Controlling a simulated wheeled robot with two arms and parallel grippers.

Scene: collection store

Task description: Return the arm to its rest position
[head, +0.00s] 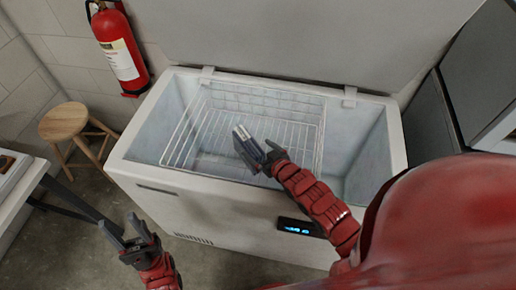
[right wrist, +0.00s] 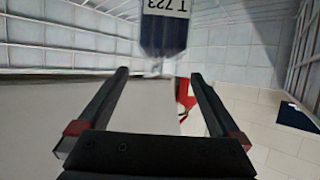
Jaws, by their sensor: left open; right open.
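My right gripper (head: 256,150) is over the open chest freezer (head: 150,172), above the wire basket (head: 190,140). In the right wrist view its two fingers (right wrist: 159,73) are apart, with nothing between them. A dark blue item (right wrist: 163,36) with a white label reading "T 723" is just beyond the fingertips. In the head view a pale and blue item (head: 240,133) shows at the fingertips, partly hidden by the gripper. I cannot tell what it rests on. My left gripper (head: 120,226) is open and empty, low in front of the freezer's left side.
The freezer lid (head: 310,38) stands open behind. A white table (head: 22,190) is at the left edge. Dark cabinets (head: 432,120) stand on the right. Floor shows at the lower left.

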